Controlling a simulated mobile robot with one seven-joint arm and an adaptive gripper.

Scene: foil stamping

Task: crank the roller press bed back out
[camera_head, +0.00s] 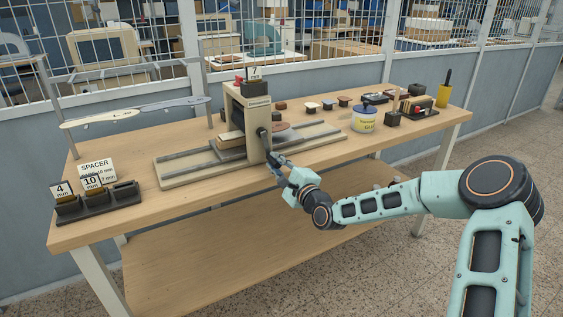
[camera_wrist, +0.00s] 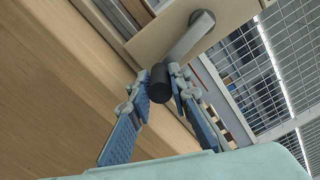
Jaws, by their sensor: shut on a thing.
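The roller press (camera_head: 258,112) stands on the wooden table with an upright beige frame, a "7" tag on top and a long base. Its grey bed (camera_head: 204,158) lies along the base and shows on both sides of the frame. A reddish-brown piece (camera_head: 284,128) rests to the right of the frame. The crank (camera_head: 262,132) is on the press's near face; in the wrist view its metal arm (camera_wrist: 190,36) ends in a black handle (camera_wrist: 160,84). My gripper (camera_head: 272,157) is shut on this handle, with a blue finger on each side.
A black spacer rack (camera_head: 98,208) with number cards and a "SPACER" sign stand at the left end. A glue jar (camera_head: 364,119), small blocks and a yellow cup (camera_head: 443,96) stand to the right. A mesh partition runs behind.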

